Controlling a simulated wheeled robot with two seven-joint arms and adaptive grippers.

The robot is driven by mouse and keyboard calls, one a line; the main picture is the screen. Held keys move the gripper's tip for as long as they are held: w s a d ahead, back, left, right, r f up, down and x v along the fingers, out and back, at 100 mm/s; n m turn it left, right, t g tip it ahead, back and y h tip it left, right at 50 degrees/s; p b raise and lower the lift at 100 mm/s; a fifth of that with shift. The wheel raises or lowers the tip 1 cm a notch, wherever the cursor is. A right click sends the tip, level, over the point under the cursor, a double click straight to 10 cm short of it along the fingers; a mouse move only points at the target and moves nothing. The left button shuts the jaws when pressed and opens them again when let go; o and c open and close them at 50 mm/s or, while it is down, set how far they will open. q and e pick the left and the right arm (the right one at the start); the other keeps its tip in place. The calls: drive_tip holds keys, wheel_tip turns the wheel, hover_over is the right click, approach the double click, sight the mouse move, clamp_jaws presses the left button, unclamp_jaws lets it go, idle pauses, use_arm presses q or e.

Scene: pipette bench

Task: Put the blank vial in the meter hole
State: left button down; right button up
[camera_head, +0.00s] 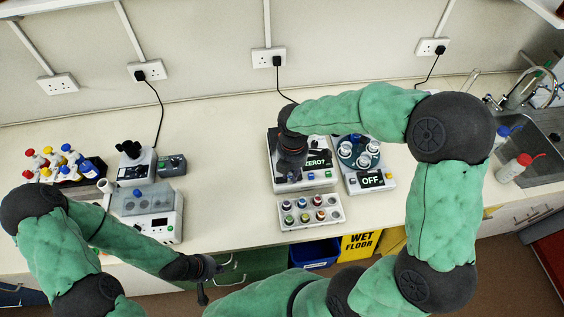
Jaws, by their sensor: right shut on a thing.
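The meter (318,177) is a pale box on the bench with a lit display reading "ZERO?". My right gripper (287,176) points down over the left part of the meter, shut on what I take to be the blank vial. The vial and the meter hole are hidden behind the dark gripper and wrist, so I cannot tell whether the vial is above the hole or in it. A white rack (310,223) of several vials with coloured caps stands in front of the meter. My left gripper (210,281) is open and empty in front of the bench edge.
A device with a round tube holder (371,181) reading "OFF" stands right of the meter. A clear-lidded instrument (150,201), a small black-topped device (133,167) and a bottle rack (58,168) stand at left. A sink (545,155) is at far right. Bench between is clear.

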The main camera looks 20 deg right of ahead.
drive_tip(key=w+d+f, duration=0.1)
drive_tip(key=w+f, duration=0.2)
drive_tip(key=w+d+f, duration=0.1)
drive_tip(key=w+f, duration=0.2)
drive_tip(key=w, duration=0.1)
drive_tip(key=w+d+f, duration=0.1)
drive_tip(key=w+f, duration=0.2)
drive_tip(key=w, duration=0.1)
drive_tip(key=shift+d, duration=0.15)
drive_tip(key=shift+f, duration=1.5)
drive_tip(key=shift+f, duration=0.1)
drive_tip(key=shift+f, duration=0.25)
drive_tip(key=o, duration=0.9)
drive_tip(key=shift+c, duration=0.2)
drive_tip(key=shift+o, duration=0.4)
drive_tip(key=shift+r, duration=0.1)
